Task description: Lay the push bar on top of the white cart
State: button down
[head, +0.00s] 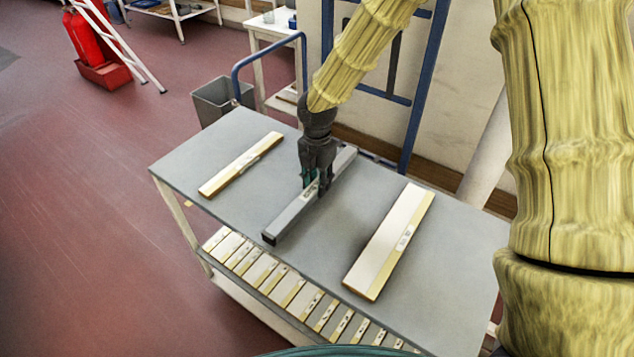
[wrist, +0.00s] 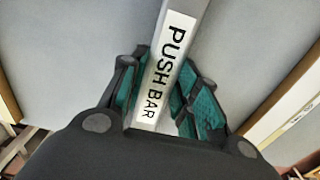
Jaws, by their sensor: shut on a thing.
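The push bar (head: 287,220) is a long grey bar with a dark end and a white label. The label reads PUSH BAR in the wrist view (wrist: 167,62). My gripper (head: 316,188) comes down from above and is shut around the bar near its middle, with teal finger pads on both sides (wrist: 165,100). The bar lies level, at or just above the grey top of a cart (head: 225,140) with off-white legs. I cannot tell whether it touches. A white stand or cart (head: 268,27) is partly visible behind, near a blue handle.
Pale boards lie on the grey top left (head: 240,165) and right (head: 390,243) of the bar, apart from it. Several boards fill a lower shelf (head: 285,290). A grey bin (head: 212,101) and blue frame (head: 425,90) stand behind.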

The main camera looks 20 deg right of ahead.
aim_at(316, 183)
jog(key=shift+f, duration=0.65)
jog(key=shift+f, duration=0.1)
jog(key=c, duration=1.1)
grip_release()
jog(key=shift+a, duration=0.1)
notch_tip(316, 183, up, 12)
jog(key=shift+r+b, duration=0.1)
jog(key=shift+b, duration=0.6)
